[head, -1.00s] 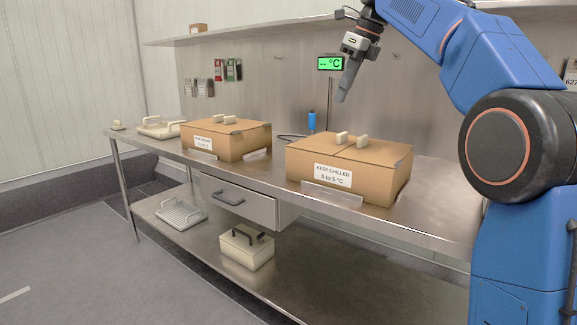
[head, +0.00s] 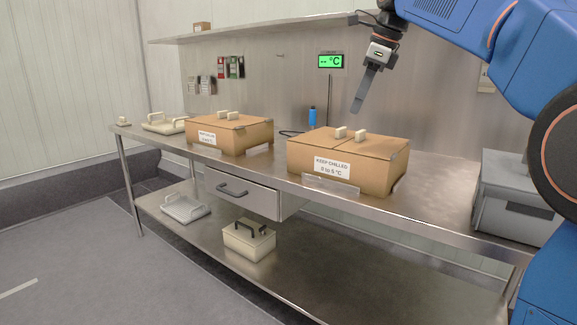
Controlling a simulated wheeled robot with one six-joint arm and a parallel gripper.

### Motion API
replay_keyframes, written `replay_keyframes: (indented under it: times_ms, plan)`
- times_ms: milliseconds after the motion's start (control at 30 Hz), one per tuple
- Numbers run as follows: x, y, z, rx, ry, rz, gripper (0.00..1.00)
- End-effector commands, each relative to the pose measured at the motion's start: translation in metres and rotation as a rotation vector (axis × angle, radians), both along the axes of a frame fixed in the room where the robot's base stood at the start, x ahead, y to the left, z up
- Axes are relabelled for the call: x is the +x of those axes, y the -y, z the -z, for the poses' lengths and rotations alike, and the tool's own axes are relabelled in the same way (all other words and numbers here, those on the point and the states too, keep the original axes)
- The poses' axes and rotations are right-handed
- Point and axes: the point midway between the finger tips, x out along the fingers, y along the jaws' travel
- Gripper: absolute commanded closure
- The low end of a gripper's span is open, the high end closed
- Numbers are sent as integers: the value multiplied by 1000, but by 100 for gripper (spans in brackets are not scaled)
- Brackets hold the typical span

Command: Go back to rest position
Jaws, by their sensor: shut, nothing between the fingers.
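My gripper (head: 358,108) is at the upper right of the head view. It is shut and empty, with its fingers pointing down and slightly left. It hangs in the air above the near cardboard box (head: 322,187) and touches nothing that I can see. My blue arm reaches in from the right edge of the picture. The near box is closed, has two pale knobs on top and carries a "KEEP CHILLED" label.
A green-lit display (head: 330,61) is behind. A wall shelf (head: 240,35) runs above. The floor (head: 80,260) at left is clear.

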Motion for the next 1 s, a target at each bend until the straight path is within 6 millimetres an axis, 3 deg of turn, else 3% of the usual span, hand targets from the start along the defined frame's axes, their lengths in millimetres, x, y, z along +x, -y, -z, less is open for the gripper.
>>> replay_keyframes:
  times_ms: [167, 467, 767, 1000]
  plan:
    - [-42, 17, 24, -84, 71, -184, 100]
    - [-124, 49, 92, -271, 193, -570, 100]
    - [-210, 76, 181, -469, 280, -977, 100]
    - [-281, 95, 267, -629, 325, -1318, 100]
